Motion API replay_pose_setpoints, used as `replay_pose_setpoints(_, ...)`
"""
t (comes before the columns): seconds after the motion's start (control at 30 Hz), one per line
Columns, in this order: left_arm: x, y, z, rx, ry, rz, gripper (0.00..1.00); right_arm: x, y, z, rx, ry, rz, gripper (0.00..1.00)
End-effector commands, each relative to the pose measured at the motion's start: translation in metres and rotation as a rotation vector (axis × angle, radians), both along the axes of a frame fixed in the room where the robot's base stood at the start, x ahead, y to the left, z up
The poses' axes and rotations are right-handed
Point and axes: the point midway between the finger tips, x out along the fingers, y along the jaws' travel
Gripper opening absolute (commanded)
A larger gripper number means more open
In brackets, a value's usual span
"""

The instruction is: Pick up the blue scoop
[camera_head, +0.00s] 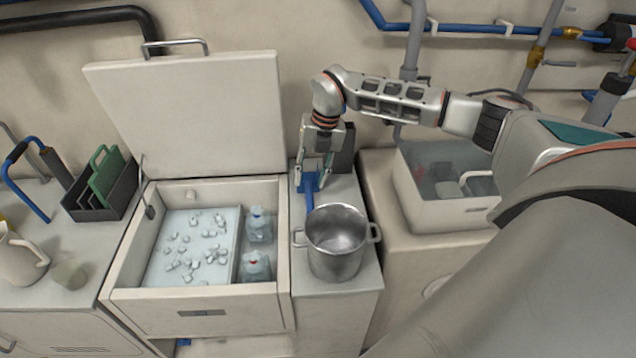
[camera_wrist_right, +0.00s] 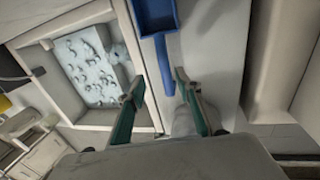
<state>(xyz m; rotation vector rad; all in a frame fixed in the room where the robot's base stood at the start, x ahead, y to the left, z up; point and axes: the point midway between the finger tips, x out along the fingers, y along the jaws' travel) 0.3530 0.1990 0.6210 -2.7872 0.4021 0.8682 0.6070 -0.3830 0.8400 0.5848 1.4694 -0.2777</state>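The blue scoop (camera_head: 309,186) lies on the narrow counter behind a steel pot, with its handle toward the pot. It also shows at the top of the right wrist view (camera_wrist_right: 157,17), where its handle runs down toward the gap between my fingers. My right gripper (camera_head: 314,184) points down at the scoop and hides part of it in the head view. Its two green-padded fingers (camera_wrist_right: 158,84) are apart, with the handle's end between their tips in the picture and no visible contact. My left gripper is not in view.
The steel pot (camera_head: 337,243) stands just in front of the scoop. An open chest (camera_head: 202,293) holding ice and bottles is to the left. A dark block (camera_head: 345,150) stands behind right of my gripper. A white bin (camera_head: 456,217) is to the right.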

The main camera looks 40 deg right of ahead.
Motion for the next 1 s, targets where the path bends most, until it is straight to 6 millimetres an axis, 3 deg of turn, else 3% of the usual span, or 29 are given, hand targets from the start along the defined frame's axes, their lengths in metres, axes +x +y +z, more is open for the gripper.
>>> replay_pose_setpoints(0.13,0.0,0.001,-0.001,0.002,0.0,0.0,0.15,0.001,-0.002,-0.003,-0.006,0.001,-0.004,0.34)
replay_pose_setpoints(0.47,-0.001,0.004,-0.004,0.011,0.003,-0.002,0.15,0.003,0.001,-0.03,-0.005,0.001,-0.004,0.34)
replay_pose_setpoints(0.8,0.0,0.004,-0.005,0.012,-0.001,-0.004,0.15,0.007,0.005,-0.074,-0.006,0.002,-0.003,0.34)
replay_pose_setpoints(1.0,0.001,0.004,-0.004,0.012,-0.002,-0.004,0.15,0.008,0.005,-0.077,-0.005,-0.001,-0.003,0.34)
